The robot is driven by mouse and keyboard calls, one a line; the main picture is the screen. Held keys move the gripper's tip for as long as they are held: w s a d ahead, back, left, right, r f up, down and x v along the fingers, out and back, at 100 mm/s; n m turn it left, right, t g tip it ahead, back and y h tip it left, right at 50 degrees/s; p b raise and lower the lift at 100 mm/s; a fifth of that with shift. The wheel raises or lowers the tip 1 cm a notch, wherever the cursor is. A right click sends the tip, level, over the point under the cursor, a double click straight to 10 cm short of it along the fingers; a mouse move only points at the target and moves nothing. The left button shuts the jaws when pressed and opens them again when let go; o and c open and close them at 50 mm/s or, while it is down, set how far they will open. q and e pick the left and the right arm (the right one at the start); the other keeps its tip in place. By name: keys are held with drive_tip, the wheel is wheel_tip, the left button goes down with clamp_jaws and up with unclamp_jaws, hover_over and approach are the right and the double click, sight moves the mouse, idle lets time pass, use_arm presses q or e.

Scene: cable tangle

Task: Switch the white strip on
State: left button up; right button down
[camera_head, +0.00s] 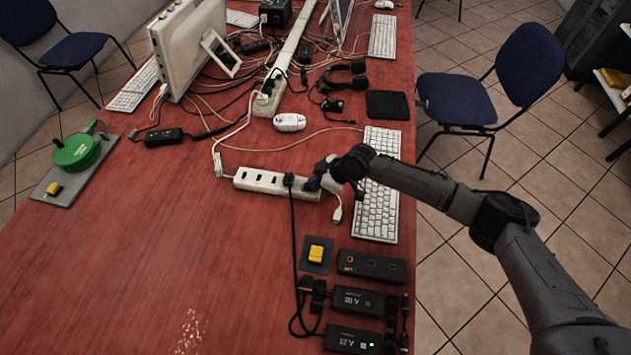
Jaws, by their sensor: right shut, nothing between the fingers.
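The white power strip (262,181) lies on the red table near its middle. It has several dark sockets, and a black plug (289,180) sits in it toward its right part. My right gripper (315,181) is shut and empty at the strip's right end, over or touching it; I cannot tell which. The gripper and wrist hide that end, so the switch cannot be made out. My left gripper is not in view.
A white keyboard (377,210) lies right of the strip, under my right arm. Black power bricks (357,301) and a yellow button (316,252) are in front. A green round device (76,150) stands at left. The left front table is clear.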

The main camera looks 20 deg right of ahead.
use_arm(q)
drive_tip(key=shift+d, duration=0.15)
use_arm(e)
drive_tip(key=shift+a, duration=0.2)
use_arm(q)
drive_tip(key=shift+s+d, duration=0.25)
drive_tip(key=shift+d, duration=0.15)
use_arm(e)
drive_tip(key=shift+w+a+r, duration=0.1)
drive_tip(key=shift+a+r, duration=0.15)
drive_tip(key=shift+a, duration=0.05)
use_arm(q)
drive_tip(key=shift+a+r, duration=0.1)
